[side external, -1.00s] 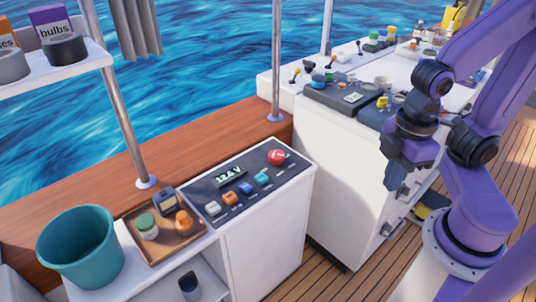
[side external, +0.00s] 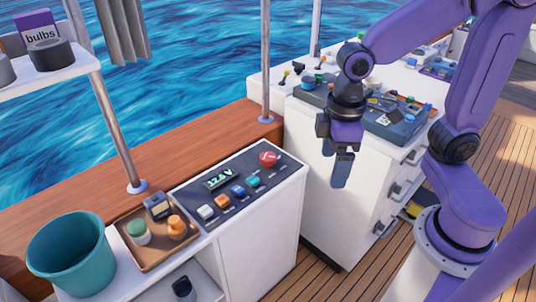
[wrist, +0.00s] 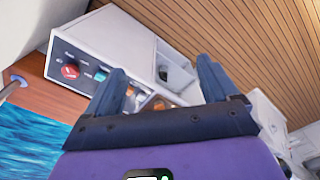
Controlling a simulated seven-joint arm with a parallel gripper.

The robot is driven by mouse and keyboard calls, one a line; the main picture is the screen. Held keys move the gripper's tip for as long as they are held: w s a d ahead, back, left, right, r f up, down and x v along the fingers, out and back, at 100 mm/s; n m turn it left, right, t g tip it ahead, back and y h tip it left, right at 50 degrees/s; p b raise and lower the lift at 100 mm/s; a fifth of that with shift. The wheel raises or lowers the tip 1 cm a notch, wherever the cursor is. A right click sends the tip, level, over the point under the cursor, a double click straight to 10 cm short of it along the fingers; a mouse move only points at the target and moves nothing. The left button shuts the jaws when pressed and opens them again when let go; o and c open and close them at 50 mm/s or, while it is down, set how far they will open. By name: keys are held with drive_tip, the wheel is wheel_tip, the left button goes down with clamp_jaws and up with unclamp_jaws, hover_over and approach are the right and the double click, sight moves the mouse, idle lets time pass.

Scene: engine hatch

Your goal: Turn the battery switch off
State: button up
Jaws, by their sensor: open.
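The battery switch is most likely the round red knob (side external: 269,159) with a white mark, at the far right end of the dark switch panel (side external: 221,207). In the wrist view the red knob (wrist: 70,72) sits at the left on the panel. My gripper (side external: 341,170) is open and empty, pointing down to the right of the panel and apart from it, in front of the white drawer cabinet. In the wrist view its two fingers (wrist: 160,85) stand well apart with nothing held between them.
A wooden tray (side external: 140,261) with small items and a teal bucket (side external: 72,255) stand to the left. A metal post (side external: 265,60) rises behind the panel. The space above the panel is clear.

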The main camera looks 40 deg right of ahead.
drive_tip(key=w+a+f+m, duration=0.1)
drive_tip(key=w+m, duration=0.3)
drive_tip(key=w, duration=0.9)
drive_tip(key=m, duration=0.9)
hover_over(268, 156)
wheel_tip(268, 156, down, 11)
wheel_tip(268, 156, down, 16)
drive_tip(key=shift+f, duration=0.2)
drive_tip(key=shift+n, duration=0.3)
drive_tip(key=c, duration=1.1)
